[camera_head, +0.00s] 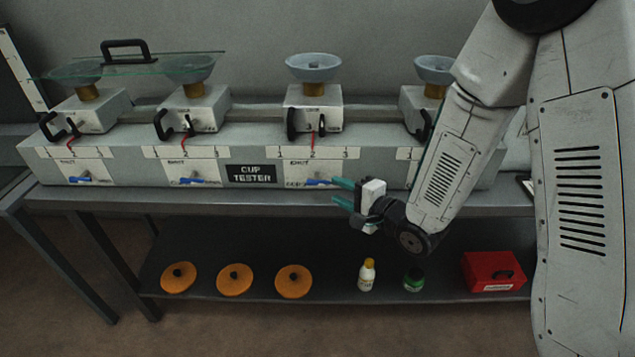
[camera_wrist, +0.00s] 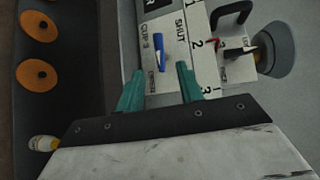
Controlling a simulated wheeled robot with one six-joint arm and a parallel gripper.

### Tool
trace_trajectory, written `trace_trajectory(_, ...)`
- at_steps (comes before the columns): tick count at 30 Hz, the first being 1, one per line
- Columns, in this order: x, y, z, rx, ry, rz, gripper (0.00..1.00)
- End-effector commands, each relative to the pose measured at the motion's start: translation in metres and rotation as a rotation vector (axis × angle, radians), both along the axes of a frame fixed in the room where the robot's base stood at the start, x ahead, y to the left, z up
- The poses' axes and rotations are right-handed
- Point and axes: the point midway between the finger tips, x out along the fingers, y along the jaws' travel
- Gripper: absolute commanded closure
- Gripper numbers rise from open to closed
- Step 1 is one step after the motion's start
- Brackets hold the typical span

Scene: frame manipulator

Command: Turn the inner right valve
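The inner right valve is a blue handle (camera_head: 318,181) low on the third panel from the left of the grey cup tester (camera_head: 120,135). In the wrist view the blue handle (camera_wrist: 160,50) lies beside the words CUP 3, ahead of the gap between my fingers. My gripper (camera_head: 338,193) has two teal fingers, open and empty. It is at the right of the handle, with the upper fingertip close to the handle's right end in the head view. In the wrist view the fingers (camera_wrist: 159,78) stand apart on either side. I cannot tell whether a fingertip touches the panel.
Other blue handles (camera_head: 82,179) (camera_head: 190,181) sit on the left panels. Black lever handles (camera_head: 292,124) stand above, and a glass plate (camera_head: 160,66) lies over the two left cups. The lower shelf holds orange discs (camera_head: 235,280), bottles (camera_head: 367,275) and a red box (camera_head: 492,271).

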Motion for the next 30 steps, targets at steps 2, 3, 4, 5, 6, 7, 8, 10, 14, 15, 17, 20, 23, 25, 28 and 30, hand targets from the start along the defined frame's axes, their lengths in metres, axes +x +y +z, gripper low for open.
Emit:
trace_trajectory(2,-0.001,0.005,-0.002,0.040,0.007,0.010,0.63)
trace_trajectory(3,0.000,0.007,-0.003,0.050,0.008,0.012,0.63)
trace_trajectory(4,0.002,0.009,-0.003,0.054,0.007,0.014,0.63)
trace_trajectory(5,0.004,0.012,-0.003,0.056,0.007,0.015,0.63)
trace_trajectory(6,0.007,0.016,-0.004,0.057,0.007,0.016,0.63)
trace_trajectory(7,0.011,0.019,-0.004,0.057,0.007,0.016,0.63)
trace_trajectory(8,0.014,0.022,-0.005,0.056,0.006,0.016,0.63)
trace_trajectory(10,0.023,0.030,-0.007,0.055,0.007,0.016,0.63)
trace_trajectory(14,0.037,0.044,-0.010,0.054,0.007,0.015,0.63)
trace_trajectory(15,0.041,0.047,-0.010,0.054,0.007,0.014,0.63)
trace_trajectory(17,0.046,0.052,-0.011,0.053,0.007,0.014,0.63)
trace_trajectory(20,0.051,0.056,-0.012,0.054,0.006,0.014,0.63)
trace_trajectory(23,0.053,0.058,-0.012,0.053,0.007,0.013,0.63)
trace_trajectory(25,0.053,0.058,-0.012,0.053,0.007,0.013,0.63)
trace_trajectory(28,0.053,0.058,-0.012,0.053,0.007,0.013,0.63)
trace_trajectory(30,0.053,0.058,-0.012,0.053,0.007,0.013,0.74)
